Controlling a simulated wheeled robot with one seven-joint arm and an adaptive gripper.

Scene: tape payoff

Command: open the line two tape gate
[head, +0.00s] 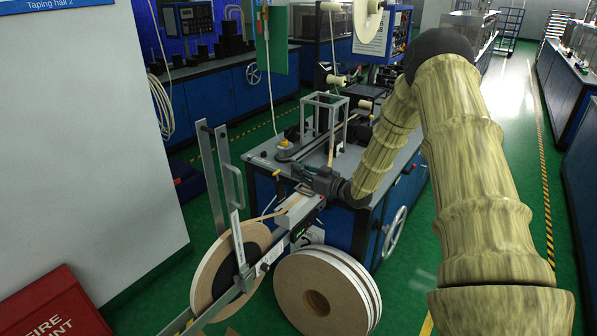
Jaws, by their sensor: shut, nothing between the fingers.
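A payoff reel (208,283) of tan tape stands upright at the lower left, with tape running from it up to the machine. My wrist and gripper hide part of the guide.
Spare tape discs (295,285) lean together below the machine bench (268,155). A handwheel (394,232) sticks out at the bench's right side. A red box (52,308) is at lower left, beside a grey wall (90,130). The green aisle at right is clear.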

